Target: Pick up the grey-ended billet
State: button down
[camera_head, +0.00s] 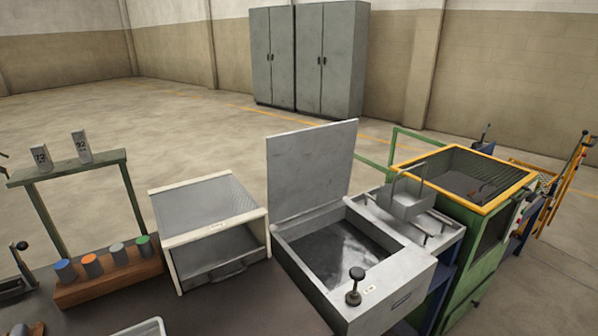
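The grey-ended billet (118,250) appears to be the third from the left in a brown rack (112,289) on the dark bench; its end looks greyish, slightly green. It stands upright with its top showing and its lower part hidden in the rack. Beside it stand a blue-ended billet (65,269), an orange-ended billet (91,264) and a green-ended billet (144,243). My gripper is not in view.
A green frame with two numbered tags (83,148) rises behind the rack. A white-framed box with a mesh top (207,211) is right of it. Further right is an open-lidded grey tank (405,285). A pale tray (141,329) sits at the front edge.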

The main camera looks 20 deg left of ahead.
aim_at(118, 252)
jog(key=u, duration=1.55)
